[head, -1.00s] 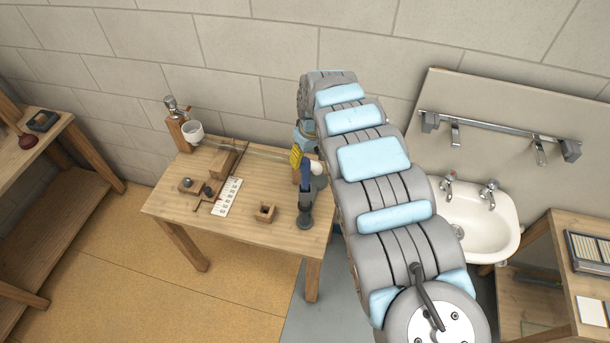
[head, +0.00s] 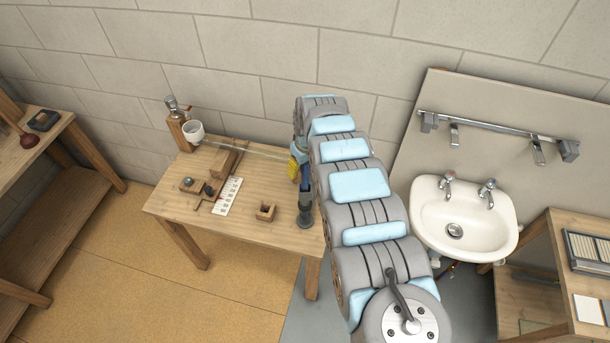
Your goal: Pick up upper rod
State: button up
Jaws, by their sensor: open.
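A thin pale rod (head: 245,150) runs above the table from near the white cup (head: 193,131) toward the right. I take it to be the upper rod; its right end is lost near my gripper. My gripper (head: 298,172) is at the table's right back part, at the end of my arm, with yellow and blue parts showing. It is open. My arm hides much of it, and its fingertips are not clear. I cannot tell whether it touches the rod.
The wooden table (head: 165,205) holds a wooden block (head: 222,163), a white marked card (head: 227,196), a small wooden holder (head: 265,212) and a dark upright piece (head: 305,213). A sink (head: 465,215) is at right, below a wall rail (head: 490,132).

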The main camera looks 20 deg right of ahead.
grip_shut()
dwell(0.4)
